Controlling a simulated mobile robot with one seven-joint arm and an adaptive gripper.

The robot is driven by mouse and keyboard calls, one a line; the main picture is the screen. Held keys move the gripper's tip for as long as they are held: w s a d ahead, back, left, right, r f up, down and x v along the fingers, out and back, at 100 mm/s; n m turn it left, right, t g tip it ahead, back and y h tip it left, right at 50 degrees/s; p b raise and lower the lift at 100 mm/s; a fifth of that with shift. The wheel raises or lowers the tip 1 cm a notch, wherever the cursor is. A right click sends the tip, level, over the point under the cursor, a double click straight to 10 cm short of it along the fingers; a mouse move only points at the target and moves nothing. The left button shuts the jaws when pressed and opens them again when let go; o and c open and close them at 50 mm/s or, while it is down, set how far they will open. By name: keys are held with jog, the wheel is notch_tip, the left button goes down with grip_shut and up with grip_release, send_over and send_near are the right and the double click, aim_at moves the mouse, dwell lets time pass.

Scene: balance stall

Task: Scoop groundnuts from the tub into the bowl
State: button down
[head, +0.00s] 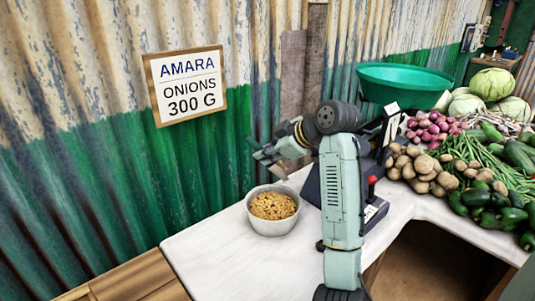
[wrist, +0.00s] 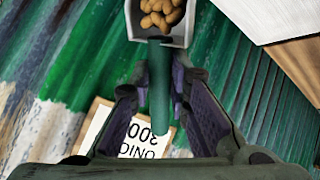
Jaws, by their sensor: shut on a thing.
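My gripper (wrist: 160,82) is shut on the green handle of a scoop (wrist: 159,112) in the wrist view. The scoop's pale grey head is at the top edge, with several groundnuts (wrist: 160,14) in it; its far end is cut off. In the head view my gripper (head: 264,153) is up by the green wall, above and behind a round grey tub (head: 272,229) of groundnuts on the white counter. The scoop is not clear there. A wide green bowl (head: 405,88) stands at the back right, apparently empty; I cannot tell whether it is the task's bowl.
A dark scale (head: 312,186) stands behind my arm, partly hidden. Potatoes (head: 420,168), onions (head: 432,128) and green vegetables fill the right side. A sign (head: 186,86) hangs on the corrugated wall. The counter (head: 215,265) is clear at the front left.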

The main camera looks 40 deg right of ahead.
jog(key=shift+w+r+n+g+h+p, duration=0.1)
jog(key=shift+r+n+g+h+p, duration=0.3)
jog(key=shift+r+g+h+p, duration=0.35)
jog(key=shift+r+n+g+h, duration=0.1)
jog(key=shift+n+g+h, duration=0.4)
jog(key=shift+h, duration=0.35)
jog(key=shift+r+g+h+p, duration=0.15)
jog(key=shift+g+h+p, duration=0.2)
jog(key=shift+g+h, duration=0.4)
jog(key=shift+n+g+h, duration=0.3)
jog(key=shift+n+h, duration=0.1)
jog(key=shift+h, duration=0.25)
